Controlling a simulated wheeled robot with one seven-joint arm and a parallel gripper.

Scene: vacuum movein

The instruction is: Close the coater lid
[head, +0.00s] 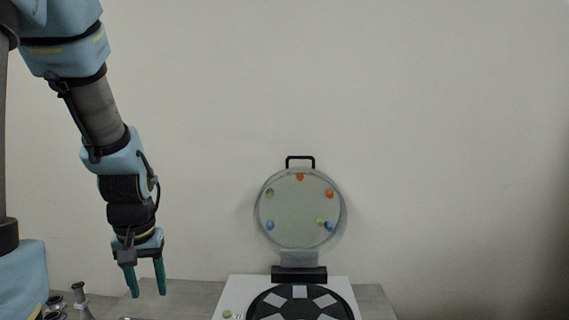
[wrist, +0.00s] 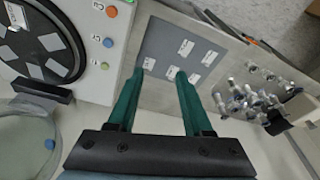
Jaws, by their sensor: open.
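The coater lid (head: 300,211) is a round clear disc with coloured knobs around it and a black handle (head: 300,159) at its top. It stands raised, upright, on a black hinge (head: 299,273) at the back of the white coater body (head: 342,288). The coater's black round chuck (head: 300,305) with light square plates lies exposed below. My gripper (head: 148,294) is open and empty, pointing down to the left of the coater, apart from the lid. In the wrist view its green fingers (wrist: 158,73) are spread, with part of the lid (wrist: 22,150) at the lower left.
A grey pad with white labels (wrist: 182,49) lies beyond the fingers in the wrist view. Several small metal and glass pieces (wrist: 247,100) stand on the right. Coloured buttons (wrist: 108,42) line the coater's edge. A plain wall is behind; the air around the lid is clear.

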